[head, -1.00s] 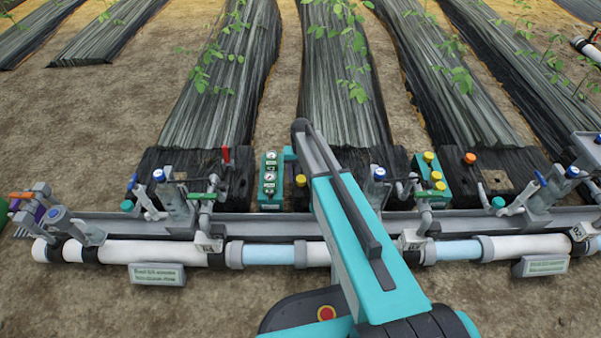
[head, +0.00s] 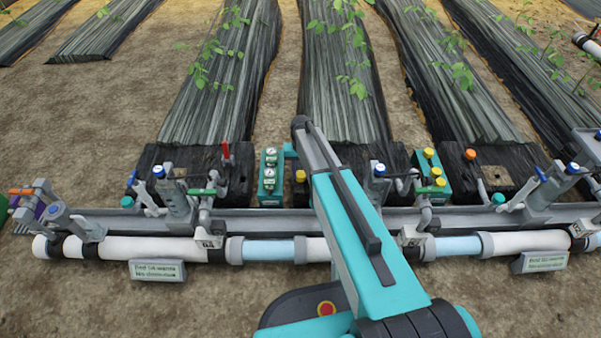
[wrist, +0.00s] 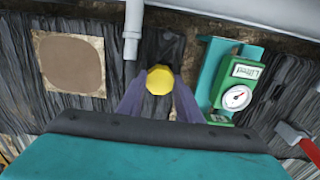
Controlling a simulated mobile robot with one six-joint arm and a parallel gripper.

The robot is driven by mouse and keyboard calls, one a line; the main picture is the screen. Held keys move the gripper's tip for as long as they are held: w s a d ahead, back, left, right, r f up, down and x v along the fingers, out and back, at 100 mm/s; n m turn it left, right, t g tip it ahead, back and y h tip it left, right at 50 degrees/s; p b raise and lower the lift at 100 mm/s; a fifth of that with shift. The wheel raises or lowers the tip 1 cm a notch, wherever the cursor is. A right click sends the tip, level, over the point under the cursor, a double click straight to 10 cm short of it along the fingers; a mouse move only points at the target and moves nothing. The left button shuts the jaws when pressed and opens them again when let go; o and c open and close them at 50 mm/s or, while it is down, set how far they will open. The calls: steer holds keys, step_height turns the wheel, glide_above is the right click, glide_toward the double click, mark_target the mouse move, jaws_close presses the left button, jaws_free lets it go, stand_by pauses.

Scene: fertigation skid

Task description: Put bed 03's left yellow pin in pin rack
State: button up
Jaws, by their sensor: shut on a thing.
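A yellow pin (wrist: 159,80) with a faceted head sits between the fingertips of my gripper (wrist: 158,88) in the wrist view, and the fingers are shut on it. A yellow pin head (head: 300,176) also shows just left of my arm in the head view, beside the gauge box. My arm hides most of the gripper there. Whether the pin's lower end is in a hole or free cannot be told. A teal block (head: 446,193) with several yellow caps stands right of my arm; I cannot tell if it is the pin rack.
A green-teal gauge box (head: 269,186) is close beside the pin; its dial (wrist: 236,97) shows in the wrist view. A grey pipe (wrist: 133,30) comes down near the fingers. A red-handled valve (head: 226,151) stands further left. White pipework (head: 150,249) runs along the front.

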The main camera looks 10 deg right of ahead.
steer(key=shift+r+p, duration=2.4)
steer(key=shift+r, duration=0.65)
step_height(320, 180, up, 6)
steer(key=p, duration=0.4)
step_height(320, 180, up, 14)
steer(key=r+p, duration=0.1)
steer(key=p, duration=0.9)
glide_above(301, 174)
steer(key=shift+f, duration=0.25)
steer(key=s+r+n, duration=0.2)
steer(key=r, duration=0.9)
steer(key=s+r+n, duration=0.3)
steer(key=r, duration=0.9)
steer(key=s+r+n, duration=0.3)
steer(key=r, duration=0.9)
steer(key=shift+s, duration=0.2)
steer(key=shift+d, duration=0.15)
